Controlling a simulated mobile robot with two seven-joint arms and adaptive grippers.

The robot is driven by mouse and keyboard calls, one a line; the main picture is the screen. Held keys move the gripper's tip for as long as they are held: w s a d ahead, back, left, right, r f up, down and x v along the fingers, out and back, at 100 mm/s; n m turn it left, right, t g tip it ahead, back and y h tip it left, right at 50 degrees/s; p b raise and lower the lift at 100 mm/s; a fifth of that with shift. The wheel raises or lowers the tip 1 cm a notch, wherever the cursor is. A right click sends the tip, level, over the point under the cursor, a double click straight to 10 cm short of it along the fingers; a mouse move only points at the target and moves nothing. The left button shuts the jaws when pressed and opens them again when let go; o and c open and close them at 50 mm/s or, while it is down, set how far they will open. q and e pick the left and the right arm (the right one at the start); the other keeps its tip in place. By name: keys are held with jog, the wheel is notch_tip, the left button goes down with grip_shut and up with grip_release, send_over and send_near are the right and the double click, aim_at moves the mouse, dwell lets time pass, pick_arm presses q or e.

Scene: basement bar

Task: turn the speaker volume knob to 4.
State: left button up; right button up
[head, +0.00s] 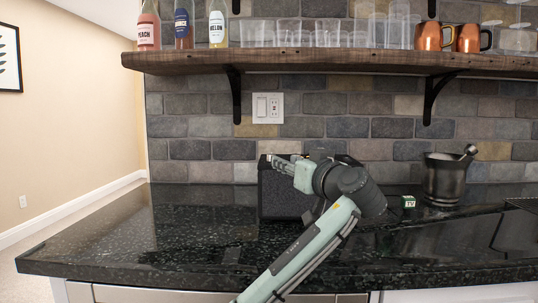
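The speaker (282,196) is a black box on the dark counter, close to the brick wall.
A small green and white cube marked "TV" (409,202) and a dark mortar with pestle (443,180) stand right of the speaker. A wooden shelf (330,61) with bottles, glasses and copper mugs hangs above. The black counter (150,235) is clear on the left.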

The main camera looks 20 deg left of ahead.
aim_at(272, 154)
pick_arm(q)
jog(key=p+x, duration=0.1)
jog(key=x, duration=0.9)
jog(key=shift+s, duration=0.1)
pick_arm(e)
jog(key=s+d+f, duration=0.1)
jog(key=s+f, duration=0.2)
jog(key=f, duration=0.3)
jog(key=shift+s+g, duration=0.2)
jog(key=shift+g, duration=0.1)
pick_arm(q)
grip_shut()
